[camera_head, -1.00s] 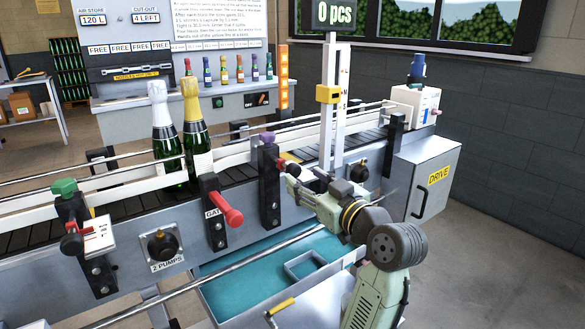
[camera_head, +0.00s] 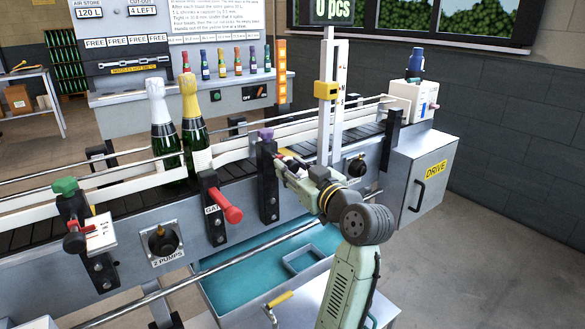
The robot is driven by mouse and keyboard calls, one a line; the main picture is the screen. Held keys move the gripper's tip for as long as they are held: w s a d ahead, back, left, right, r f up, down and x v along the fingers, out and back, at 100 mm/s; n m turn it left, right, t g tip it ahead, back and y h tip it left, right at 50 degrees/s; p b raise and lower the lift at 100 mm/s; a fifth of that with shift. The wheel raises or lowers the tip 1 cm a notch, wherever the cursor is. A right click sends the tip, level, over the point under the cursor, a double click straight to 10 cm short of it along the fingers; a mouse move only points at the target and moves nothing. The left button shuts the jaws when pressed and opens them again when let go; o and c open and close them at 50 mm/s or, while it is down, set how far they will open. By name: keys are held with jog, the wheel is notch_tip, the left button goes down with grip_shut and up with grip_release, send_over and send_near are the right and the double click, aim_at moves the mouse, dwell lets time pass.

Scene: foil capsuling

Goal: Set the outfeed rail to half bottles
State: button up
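The white outfeed guide rail (camera_head: 350,118) runs along the conveyor's right part, toward a white box (camera_head: 424,102) with a blue knob (camera_head: 415,63) on top. I cannot read any setting marks on that box. A purple knob (camera_head: 265,134) tops a black bracket (camera_head: 268,180) at mid-conveyor. My gripper (camera_head: 281,160) is just right of this bracket, pointing left and close to the rail; I cannot tell whether it touches anything. Its fingers are too small and overlapped to show whether they are open. A green knob (camera_head: 64,186) tops another bracket at the left.
A white-topped bottle (camera_head: 161,125) and a gold-topped bottle (camera_head: 194,120) stand on the belt. A red gate handle (camera_head: 229,212) sticks out in front. A tall white post (camera_head: 334,130) with a yellow slider (camera_head: 326,90) rises behind my arm. A teal tray (camera_head: 240,290) lies below.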

grip_shut()
dwell(0.4)
jog(key=shift+s+d+f+b, duration=0.1)
jog(key=shift+s+d+b, duration=0.25)
jog(key=shift+s+b, duration=0.15)
jog(key=shift+o, duration=2.4)
grip_release()
